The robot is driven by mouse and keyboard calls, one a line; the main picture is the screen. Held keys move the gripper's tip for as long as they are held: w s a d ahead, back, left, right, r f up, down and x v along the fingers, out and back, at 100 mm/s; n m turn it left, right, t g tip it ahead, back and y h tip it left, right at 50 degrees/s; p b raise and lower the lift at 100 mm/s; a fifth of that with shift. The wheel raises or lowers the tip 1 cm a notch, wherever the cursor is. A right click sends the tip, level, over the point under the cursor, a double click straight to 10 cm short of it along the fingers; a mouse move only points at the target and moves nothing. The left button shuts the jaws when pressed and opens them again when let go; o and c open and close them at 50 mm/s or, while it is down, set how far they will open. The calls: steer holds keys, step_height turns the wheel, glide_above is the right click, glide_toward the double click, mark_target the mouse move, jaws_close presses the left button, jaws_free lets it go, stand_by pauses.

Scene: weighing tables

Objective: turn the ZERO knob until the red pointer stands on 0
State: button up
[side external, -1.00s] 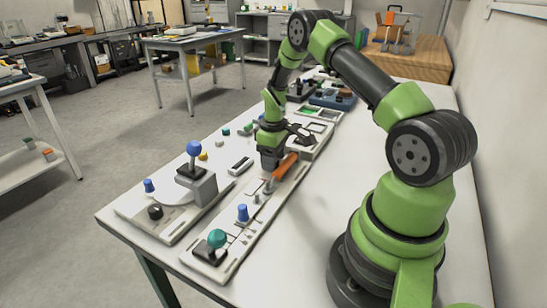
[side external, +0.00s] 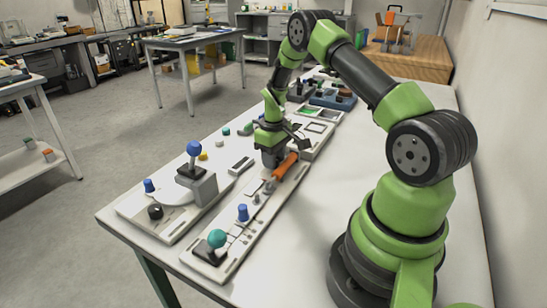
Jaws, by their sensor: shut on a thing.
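My gripper (side external: 272,159) points down over the far part of the long white panel (side external: 231,258) on the near table. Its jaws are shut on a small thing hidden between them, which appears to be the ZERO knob. The knob's marks cannot be read from here. The red pointer and its 0 mark cannot be made out at this distance.
An orange handle (side external: 285,166) stands close beside my gripper. The panel also bears a blue knob (side external: 243,213) and a teal ball knob (side external: 217,238). To the left is a board with a blue-topped lever (side external: 194,150). The table's right side is clear.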

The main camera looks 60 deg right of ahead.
steer(key=o, duration=0.9)
steer(key=shift+o, duration=0.2)
step_height(320, 180, up, 10)
